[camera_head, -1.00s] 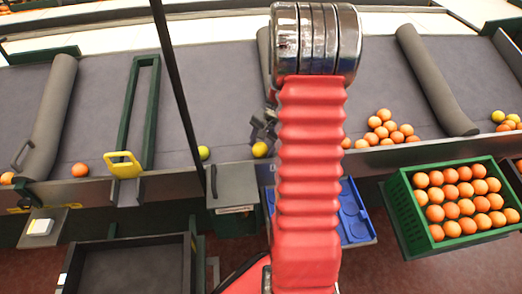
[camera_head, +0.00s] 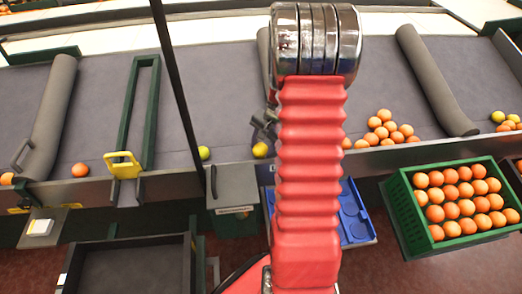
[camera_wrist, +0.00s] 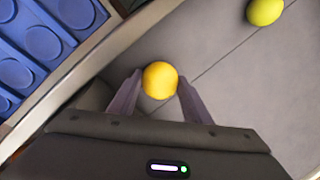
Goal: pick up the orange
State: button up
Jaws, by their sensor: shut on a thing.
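A round yellow-orange fruit (camera_wrist: 160,80) sits between the two fingers of my gripper (camera_wrist: 155,92) in the wrist view, near the front rim of the grey belt. The fingers are shut on it, one on each side. In the head view a yellow fruit (camera_head: 260,150) shows at the belt's front edge, just below my gripper (camera_head: 264,126), which is partly hidden by my red arm. The fruits that look orange in colour, such as the pile (camera_head: 385,128), are apart from my gripper.
A yellow-green fruit (camera_wrist: 265,11) lies on the belt. A green crate (camera_head: 400,205) of oranges stands right. Belt left of my gripper is largely clear.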

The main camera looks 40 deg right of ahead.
aim_at(262, 146)
notch_tip(262, 146, up, 10)
dwell(0.7)
jog(key=shift+s, duration=0.1)
dwell(0.4)
